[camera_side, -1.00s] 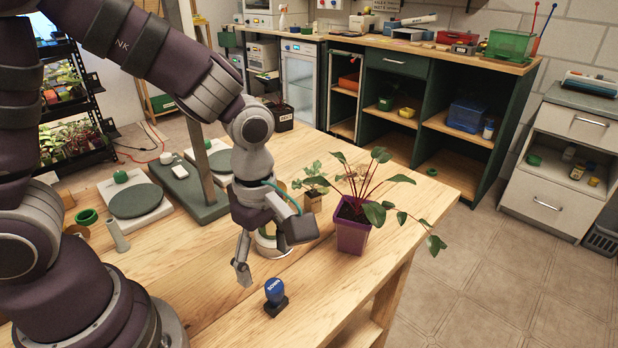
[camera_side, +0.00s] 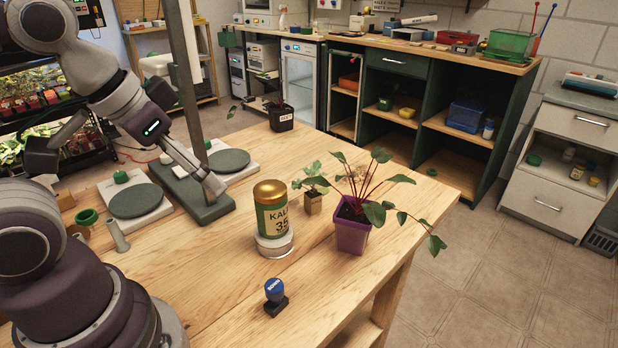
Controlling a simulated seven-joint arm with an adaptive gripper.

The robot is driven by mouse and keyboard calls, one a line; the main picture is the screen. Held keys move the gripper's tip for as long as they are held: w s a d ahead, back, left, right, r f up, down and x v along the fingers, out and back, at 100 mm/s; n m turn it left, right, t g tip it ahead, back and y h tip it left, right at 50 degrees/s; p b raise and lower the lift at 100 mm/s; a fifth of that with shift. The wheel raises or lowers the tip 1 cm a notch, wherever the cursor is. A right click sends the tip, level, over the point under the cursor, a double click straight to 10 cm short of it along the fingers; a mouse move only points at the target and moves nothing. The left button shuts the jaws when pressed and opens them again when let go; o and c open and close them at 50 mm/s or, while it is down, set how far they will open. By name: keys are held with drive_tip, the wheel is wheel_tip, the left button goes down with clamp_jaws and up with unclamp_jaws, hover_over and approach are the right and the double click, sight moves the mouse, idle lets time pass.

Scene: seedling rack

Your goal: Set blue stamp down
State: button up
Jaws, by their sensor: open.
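The blue stamp (camera_side: 274,290) stands upright on its dark base on the wooden table (camera_side: 225,290), near the front edge, with nothing touching it. Its blue head carries white lettering.
A gold-lidded tin (camera_side: 271,210) sits on a white round base behind the stamp. A purple pot (camera_side: 351,236) with a leafy plant and a small potted seedling (camera_side: 313,201) stand to the right. A grey post (camera_side: 187,80) rises from its base near my gripper.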

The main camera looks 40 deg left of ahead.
wheel_tip(320, 180, down, 7)
drive_tip(key=w+a+n+g+h, duration=0.25)
drive_tip(key=n+g, duration=0.25)
drive_tip(key=n, duration=0.3)
drive_tip(key=n+t+h, duration=0.1)
drive_tip(key=n+h, duration=0.8)
drive_tip(key=n, duration=0.1)
approach(274, 285)
drive_tip(key=shift+s+a+f+y, duration=0.25)
drive_tip(key=shift+s+a+f, duration=0.25)
drive_tip(key=shift+f, duration=0.25)
drive_tip(key=shift+f+n+t+h, duration=0.35)
drive_tip(key=shift+n+t+h, duration=0.5)
drive_tip(key=shift+n, duration=0.25)
drive_tip(key=shift+d+f+h, duration=0.1)
drive_tip(key=shift+d+h, duration=0.15)
drive_tip(key=shift+d, duration=0.05)
drive_tip(key=x, duration=1)
drive_tip(key=shift+c, duration=0.3)
drive_tip(key=shift+a, duration=0.1)
clamp_jaws()
